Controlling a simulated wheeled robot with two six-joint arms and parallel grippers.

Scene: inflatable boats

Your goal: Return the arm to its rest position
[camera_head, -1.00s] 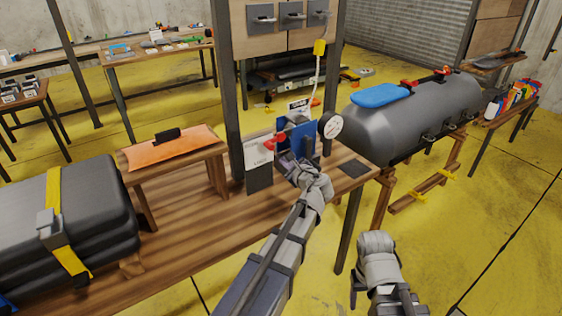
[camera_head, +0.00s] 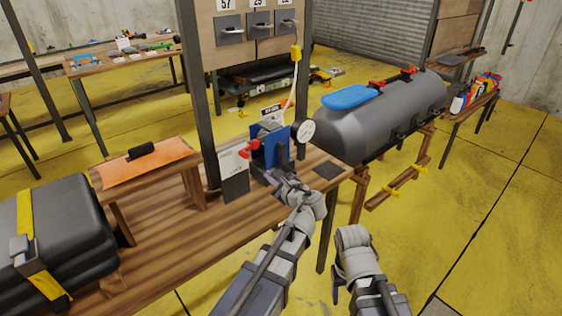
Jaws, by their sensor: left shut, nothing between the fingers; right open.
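My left arm comes in from the bottom, and its gripper (camera_head: 284,181) is over the wooden workbench (camera_head: 170,250), just in front of a blue device (camera_head: 276,148) with a round gauge (camera_head: 303,132). Its fingers look shut, with nothing seen between them. I cannot tell whether they touch the device. My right arm (camera_head: 358,258) is at the bottom, right of the bench and over the yellow floor. Its gripper (camera_head: 336,292) is partly in view at its lower left, and the fingers are mostly hidden.
A grey inflatable tube (camera_head: 385,118) with a blue pad (camera_head: 348,97) is on a wooden stand behind right. A black folded bundle (camera_head: 75,225) and an orange-topped small stand (camera_head: 147,164) are on the left. A dark post (camera_head: 201,120) rises behind the bench.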

